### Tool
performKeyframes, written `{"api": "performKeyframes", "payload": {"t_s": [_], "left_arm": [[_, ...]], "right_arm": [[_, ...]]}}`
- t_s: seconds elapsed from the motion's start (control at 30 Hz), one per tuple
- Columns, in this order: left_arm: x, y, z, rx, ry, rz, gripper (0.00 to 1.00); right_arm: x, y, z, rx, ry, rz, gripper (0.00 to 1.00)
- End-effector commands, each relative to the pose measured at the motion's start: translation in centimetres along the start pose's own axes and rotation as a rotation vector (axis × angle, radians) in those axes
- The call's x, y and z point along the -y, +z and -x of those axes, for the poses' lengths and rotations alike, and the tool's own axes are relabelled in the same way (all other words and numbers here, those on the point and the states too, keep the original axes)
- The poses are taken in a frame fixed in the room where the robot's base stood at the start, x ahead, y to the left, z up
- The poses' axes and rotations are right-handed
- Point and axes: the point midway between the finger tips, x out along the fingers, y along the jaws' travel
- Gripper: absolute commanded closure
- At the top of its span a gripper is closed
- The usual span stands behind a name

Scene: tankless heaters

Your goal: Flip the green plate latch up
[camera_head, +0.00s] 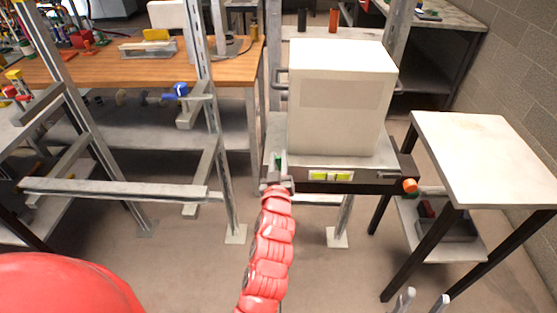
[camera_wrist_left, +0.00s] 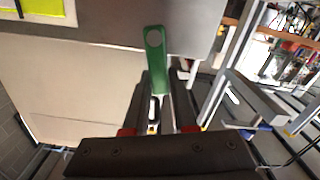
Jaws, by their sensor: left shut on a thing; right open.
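The green plate latch (camera_wrist_left: 155,52) is a flat green strip with a round hole at its end. It stands out past my fingertips in the left wrist view, beside the grey front plate of the heater stand. My left gripper (camera_wrist_left: 160,84) is shut on its lower part. In the head view the latch (camera_head: 279,160) is a small green bit at the left end of the plate, with my left gripper (camera_head: 277,183) at it, mostly hiding it. My right gripper (camera_head: 421,301) shows only its two fingertips at the bottom right, apart, empty and away from the latch.
A white box-shaped heater (camera_head: 341,105) stands on the grey plate, with yellow-green labels (camera_head: 331,176) and an orange knob (camera_head: 409,185) at its front. A white-topped side table (camera_head: 485,155) stands right. Metal frame posts (camera_head: 205,90) rise left. The floor in front is clear.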

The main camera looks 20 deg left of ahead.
Motion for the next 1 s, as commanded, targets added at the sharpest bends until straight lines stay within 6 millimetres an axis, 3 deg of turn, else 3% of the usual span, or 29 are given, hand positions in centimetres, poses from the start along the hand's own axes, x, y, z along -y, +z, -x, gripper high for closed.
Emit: {"api": "performKeyframes", "payload": {"t_s": [0.1,0.2,0.57,0.6,0.73,1.0], "left_arm": [[-0.6,0.7,0.0,-0.005,0.005,-0.101,1.00],[-1.1,0.6,0.0,-0.006,0.005,-0.205,1.00],[-1.4,0.4,0.0,0.002,0.001,-0.271,1.00],[-1.4,0.4,0.0,0.002,0.001,-0.271,0.72],[-1.4,0.3,0.0,0.001,0.001,-0.270,0.48],[-1.4,0.3,0.0,0.000,0.000,-0.268,0.45]], "right_arm": [[0.1,0.4,2.2,0.001,0.000,0.000,0.48],[0.2,0.5,3.2,0.000,0.000,0.000,0.48],[0.2,0.5,3.2,0.000,0.000,0.000,0.48],[0.2,0.5,3.2,0.000,0.000,0.000,0.48],[0.2,0.5,3.2,0.000,0.000,0.000,0.48],[0.2,0.6,3.2,0.000,0.000,0.000,0.48]]}}
